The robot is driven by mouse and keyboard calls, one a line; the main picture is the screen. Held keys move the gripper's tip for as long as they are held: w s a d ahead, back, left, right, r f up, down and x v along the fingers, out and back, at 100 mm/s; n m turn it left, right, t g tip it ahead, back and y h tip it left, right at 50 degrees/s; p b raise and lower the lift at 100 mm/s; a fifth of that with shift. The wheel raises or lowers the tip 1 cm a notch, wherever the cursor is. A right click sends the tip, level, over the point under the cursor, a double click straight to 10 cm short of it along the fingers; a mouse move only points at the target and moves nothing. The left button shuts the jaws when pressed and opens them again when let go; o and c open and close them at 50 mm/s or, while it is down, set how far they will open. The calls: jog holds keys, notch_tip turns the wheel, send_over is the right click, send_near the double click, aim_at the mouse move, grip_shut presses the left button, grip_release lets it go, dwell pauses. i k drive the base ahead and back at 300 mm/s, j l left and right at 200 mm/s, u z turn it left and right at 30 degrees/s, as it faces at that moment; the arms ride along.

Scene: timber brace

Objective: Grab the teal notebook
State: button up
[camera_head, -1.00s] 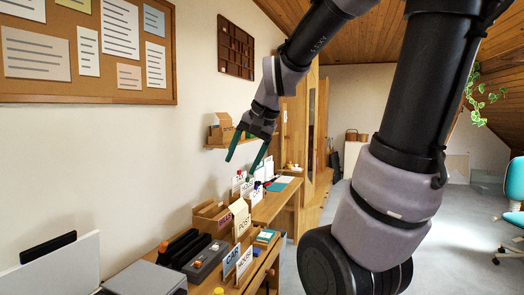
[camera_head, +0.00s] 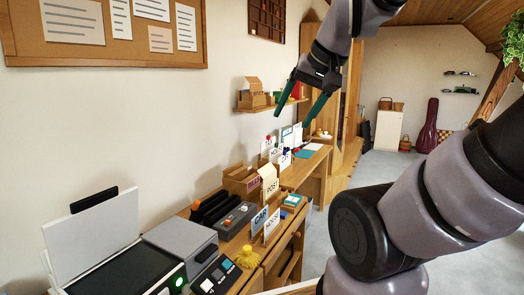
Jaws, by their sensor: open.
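A flat teal item (camera_head: 312,147), which looks like a notebook, lies on the far part of the long wooden desk, partly behind sign cards. A second, smaller teal-topped item (camera_head: 292,200) lies nearer, on the desk's right edge beside the sign cards; I cannot tell which one is the notebook. My gripper (camera_head: 291,121), with two green fingers, is open and empty. It hangs in the air in front of the wall and appears above the far desk. It appears apart from both teal items.
Card signs (camera_head: 268,218), a wooden box (camera_head: 240,180) and a grey device (camera_head: 235,220) crowd the desk. A printer-like machine (camera_head: 182,245) and a yellow object (camera_head: 248,257) stand nearer. A wall shelf (camera_head: 262,106) holds boxes close to my gripper in the picture.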

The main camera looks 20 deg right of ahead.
aim_at(293, 200)
jog(key=i+l+z, duration=0.7)
jog(key=z, duration=0.2)
jog(key=i+l+z, duration=0.2)
jog(key=i+z, duration=0.3)
jog(key=i+l+u, duration=0.1)
jog(key=i, duration=0.4)
jog(key=i+l+u, duration=0.1)
jog(key=i, duration=0.4)
jog(key=i+l+u, duration=0.2)
jog(key=i+u, duration=0.3)
jog(key=i+l+u, duration=0.35)
jog(key=u, duration=0.15)
